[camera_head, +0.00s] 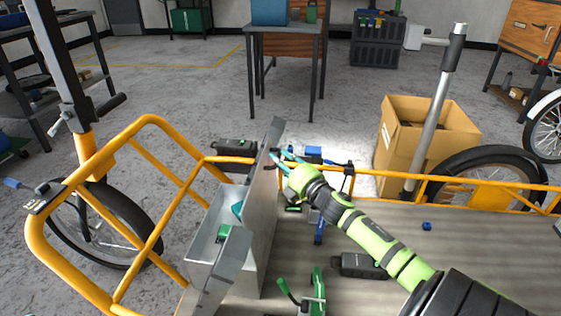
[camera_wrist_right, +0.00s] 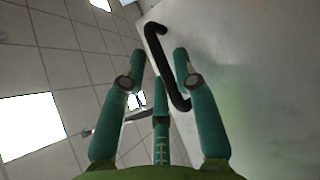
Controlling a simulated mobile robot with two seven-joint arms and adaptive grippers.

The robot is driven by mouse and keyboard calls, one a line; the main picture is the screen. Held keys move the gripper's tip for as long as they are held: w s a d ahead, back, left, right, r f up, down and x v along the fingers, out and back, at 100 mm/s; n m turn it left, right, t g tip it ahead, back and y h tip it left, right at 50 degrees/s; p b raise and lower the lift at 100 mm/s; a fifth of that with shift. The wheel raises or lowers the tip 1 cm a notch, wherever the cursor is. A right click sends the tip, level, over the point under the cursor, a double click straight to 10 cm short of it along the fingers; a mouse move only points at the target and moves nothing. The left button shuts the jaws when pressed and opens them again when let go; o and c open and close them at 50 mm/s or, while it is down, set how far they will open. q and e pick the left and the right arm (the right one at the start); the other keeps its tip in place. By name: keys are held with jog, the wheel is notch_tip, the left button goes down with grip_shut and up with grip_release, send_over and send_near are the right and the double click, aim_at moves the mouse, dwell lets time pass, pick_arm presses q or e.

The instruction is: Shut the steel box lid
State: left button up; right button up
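The steel box (camera_head: 205,240) stands on the cargo bike's bed with its top open, and a few small items show inside. Its lid (camera_head: 262,205) stands up steeply along the box's right side. My right gripper (camera_head: 278,156) is at the lid's far upper part, on its right side. In the right wrist view the two teal fingers (camera_wrist_right: 158,65) are spread, with the lid's black bent handle (camera_wrist_right: 165,62) showing between them. I cannot tell whether they touch it. The pale lid face (camera_wrist_right: 250,70) fills the right of that view. My left gripper is not in view.
A yellow bike frame (camera_head: 150,125) surrounds the bed. Tools and dark cases (camera_head: 360,265) lie on the bed right of the box. A cardboard box (camera_head: 450,125) and a grey post stand beyond the rail. A table (camera_head: 285,28) stands farther back.

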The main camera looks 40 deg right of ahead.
jog(key=shift+w, duration=0.45)
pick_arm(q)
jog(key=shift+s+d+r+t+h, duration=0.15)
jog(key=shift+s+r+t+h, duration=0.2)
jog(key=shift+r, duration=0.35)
pick_arm(e)
grip_shut()
